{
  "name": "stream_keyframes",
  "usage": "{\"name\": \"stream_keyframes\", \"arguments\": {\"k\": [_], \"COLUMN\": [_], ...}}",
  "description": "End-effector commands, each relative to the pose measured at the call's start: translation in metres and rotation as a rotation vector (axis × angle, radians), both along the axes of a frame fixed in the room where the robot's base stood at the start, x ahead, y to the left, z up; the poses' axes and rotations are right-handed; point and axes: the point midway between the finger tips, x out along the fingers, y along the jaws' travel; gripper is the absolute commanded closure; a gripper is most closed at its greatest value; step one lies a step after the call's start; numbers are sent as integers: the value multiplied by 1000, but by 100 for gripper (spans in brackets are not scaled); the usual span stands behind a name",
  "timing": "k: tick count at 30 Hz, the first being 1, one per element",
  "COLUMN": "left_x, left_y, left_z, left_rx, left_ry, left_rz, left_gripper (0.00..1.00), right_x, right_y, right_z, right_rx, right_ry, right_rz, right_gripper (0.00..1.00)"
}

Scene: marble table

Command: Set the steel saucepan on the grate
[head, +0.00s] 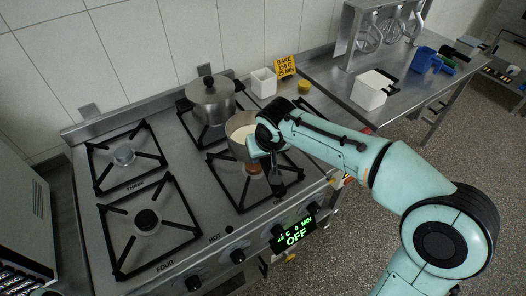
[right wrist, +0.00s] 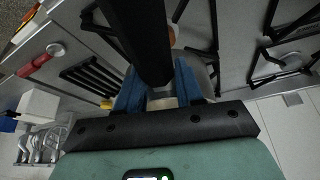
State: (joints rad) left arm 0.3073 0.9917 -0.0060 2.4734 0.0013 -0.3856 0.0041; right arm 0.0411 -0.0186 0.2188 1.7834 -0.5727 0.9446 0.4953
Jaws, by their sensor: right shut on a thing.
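The steel saucepan (head: 240,135) with pale inside is in the head view, over the back part of the front right grate (head: 238,197). I cannot tell if it touches the grate. My right gripper (head: 266,150) is at the pan's right side, shut on its black handle (head: 278,183). In the right wrist view the dark handle (right wrist: 136,40) runs out past the blue fingers of the gripper (right wrist: 158,92). An orange-brown burner centre (head: 253,168) shows below.
A lidded steel pot (head: 211,103) stands on the back right burner, close behind the saucepan. The left grates (head: 125,157) (head: 148,222) are empty.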

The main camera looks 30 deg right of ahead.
Motion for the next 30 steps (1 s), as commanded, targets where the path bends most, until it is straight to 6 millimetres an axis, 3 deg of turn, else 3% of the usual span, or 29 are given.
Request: {"name": "stream_keyframes", "arguments": {"k": [30], "left_x": [-27], "left_y": [0], "left_z": [-52], "left_rx": [0], "left_ry": [30], "left_rz": [0], "left_gripper": [44], "right_x": [1], "right_y": [0], "right_z": [-65], "right_rx": [0], "right_ry": [-8], "right_rz": [2], "right_gripper": [100]}}
